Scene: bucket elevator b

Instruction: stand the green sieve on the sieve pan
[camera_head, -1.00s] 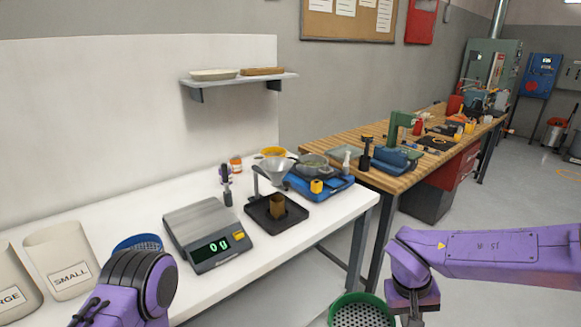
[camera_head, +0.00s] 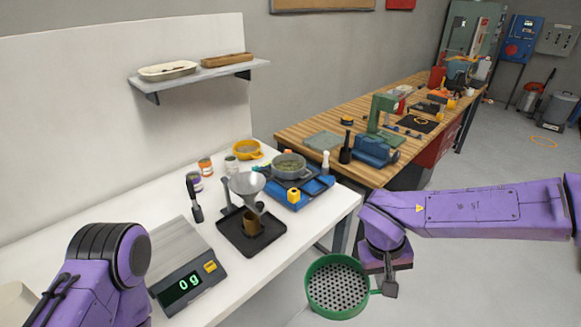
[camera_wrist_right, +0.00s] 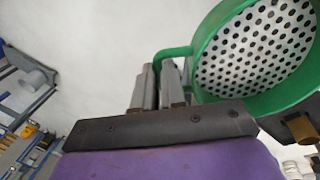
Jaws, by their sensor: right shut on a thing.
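The green sieve (camera_head: 337,287) has a green rim and a perforated metal bottom. It hangs in the air off the front edge of the white bench, at the lower middle of the head view. My right gripper (camera_head: 388,287) is shut on the sieve's side handle. The wrist view shows the fingers (camera_wrist_right: 160,88) closed at the green handle, with the sieve (camera_wrist_right: 255,50) at upper right. A round grey pan (camera_head: 289,166), apparently the sieve pan, sits on a blue machine at the bench's far right end, well away from the sieve. My left gripper is out of view.
A funnel on a stand (camera_head: 246,186) over a black tray (camera_head: 232,238) stands in front of the pan. A scale (camera_head: 180,262) reads 0 g. A yellow sieve (camera_head: 247,151) and small jars stand behind. A wooden workbench (camera_head: 310,133) lies to the right.

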